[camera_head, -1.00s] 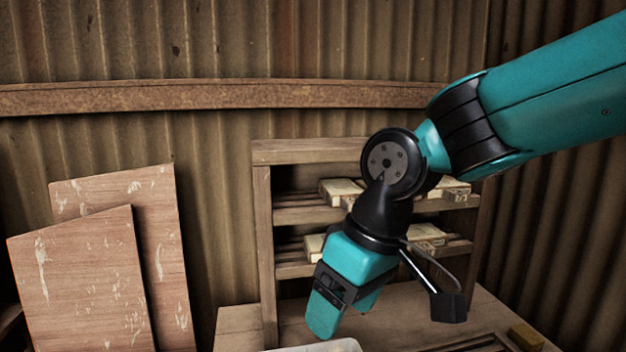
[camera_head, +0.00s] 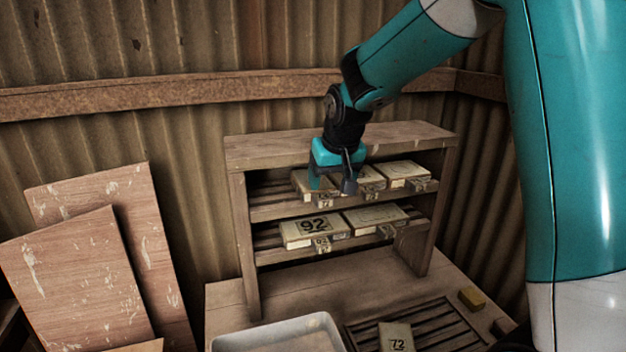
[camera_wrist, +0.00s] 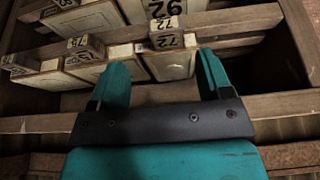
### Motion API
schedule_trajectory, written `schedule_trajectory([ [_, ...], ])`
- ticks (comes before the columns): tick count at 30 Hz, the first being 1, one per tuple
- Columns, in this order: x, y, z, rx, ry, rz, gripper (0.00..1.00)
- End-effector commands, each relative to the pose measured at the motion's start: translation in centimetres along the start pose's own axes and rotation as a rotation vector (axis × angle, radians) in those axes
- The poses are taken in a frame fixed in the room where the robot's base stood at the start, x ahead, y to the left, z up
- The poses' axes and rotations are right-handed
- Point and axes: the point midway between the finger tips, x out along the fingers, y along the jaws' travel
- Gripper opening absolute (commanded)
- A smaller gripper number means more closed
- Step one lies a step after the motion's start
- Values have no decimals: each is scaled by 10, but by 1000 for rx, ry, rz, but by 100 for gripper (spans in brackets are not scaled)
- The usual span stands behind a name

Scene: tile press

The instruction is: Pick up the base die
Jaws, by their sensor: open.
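Several pale numbered die blocks lie in the wooden shelf; I cannot tell which is the base die. On the upper shelf a die (camera_head: 300,178) sits partly behind my gripper (camera_head: 332,186), with others to its right. On the lower shelf lie a die marked 92 (camera_head: 314,229) and another (camera_head: 375,217). A block marked 72 (camera_head: 397,338) lies on the bench rack. In the wrist view my gripper (camera_wrist: 163,75) is open and empty, pointing at a die (camera_wrist: 171,66) with a small tag marked 72. That die shows beyond and between the fingers; contact cannot be told.
The wooden shelf (camera_head: 340,143) has a top board and side posts close around my gripper. Boards (camera_head: 75,280) lean at the left.

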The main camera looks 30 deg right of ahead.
Motion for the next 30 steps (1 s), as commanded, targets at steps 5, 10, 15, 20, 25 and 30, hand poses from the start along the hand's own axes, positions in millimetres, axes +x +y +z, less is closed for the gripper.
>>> schedule_trajectory([
  [5, 13, 0, 0, 0, 0, 0, 72],
  [10, 29, -5, -1, -1, -5, 0, 72],
  [15, 54, -8, -2, -1, -3, 0, 72],
  [20, 65, -8, -2, -1, 1, -1, 72],
  [25, 66, -8, -2, -1, 1, -1, 72],
  [30, 66, -8, -2, -1, 1, -1, 38],
])
